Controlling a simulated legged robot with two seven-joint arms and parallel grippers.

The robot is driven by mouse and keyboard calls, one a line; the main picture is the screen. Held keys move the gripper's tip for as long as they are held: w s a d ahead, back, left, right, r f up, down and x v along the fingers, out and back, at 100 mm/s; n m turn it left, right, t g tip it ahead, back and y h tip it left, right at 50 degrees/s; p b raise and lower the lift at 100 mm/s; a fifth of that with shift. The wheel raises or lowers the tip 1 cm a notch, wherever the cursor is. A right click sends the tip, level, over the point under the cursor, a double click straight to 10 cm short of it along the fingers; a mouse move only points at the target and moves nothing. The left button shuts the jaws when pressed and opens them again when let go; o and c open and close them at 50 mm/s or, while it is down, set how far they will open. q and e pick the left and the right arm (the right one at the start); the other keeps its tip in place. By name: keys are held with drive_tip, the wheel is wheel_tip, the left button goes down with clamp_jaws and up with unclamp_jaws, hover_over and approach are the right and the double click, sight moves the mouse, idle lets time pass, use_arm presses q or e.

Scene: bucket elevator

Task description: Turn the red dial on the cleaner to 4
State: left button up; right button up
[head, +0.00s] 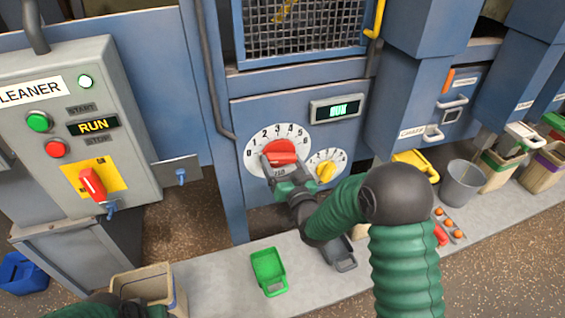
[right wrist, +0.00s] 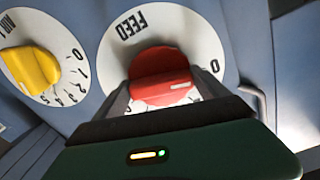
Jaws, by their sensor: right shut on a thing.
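The red dial (head: 281,151) sits on a white round scale marked FEED on the cleaner's blue panel. It also shows in the right wrist view (right wrist: 165,75). My right gripper (head: 275,166) is shut on the red dial, with one finger on each side of it in the right wrist view (right wrist: 165,92). A short white line on the dial lies towards the 0 side there; the exact number it points at is hard to read. Of my left arm only a dark green part shows at the bottom left edge; its fingers are hidden.
A smaller yellow dial (head: 325,172) sits close right of the red one, under a lit green display (head: 336,109). A grey control box (head: 75,130) stands left. A green scoop (head: 268,271) and a grey bucket (head: 461,183) stand on the ledge below.

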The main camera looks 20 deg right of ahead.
drive_tip(key=shift+c, duration=0.4)
drive_tip(key=shift+m, duration=0.3)
drive_tip(key=m, duration=0.3)
drive_tip(key=shift+b, duration=0.3)
drive_tip(key=m, duration=0.5)
drive_tip(key=shift+m, duration=0.4)
drive_tip(key=m+p, duration=0.1)
drive_tip(key=m, duration=0.4)
drive_tip(key=shift+r, duration=0.1)
drive_tip(key=m, duration=0.3)
drive_tip(key=shift+m+p, duration=0.3)
drive_tip(key=shift+p, duration=0.05)
drive_tip(key=shift+s+m, duration=0.1)
drive_tip(key=shift+m, duration=0.8)
drive_tip(key=shift+f, duration=0.2)
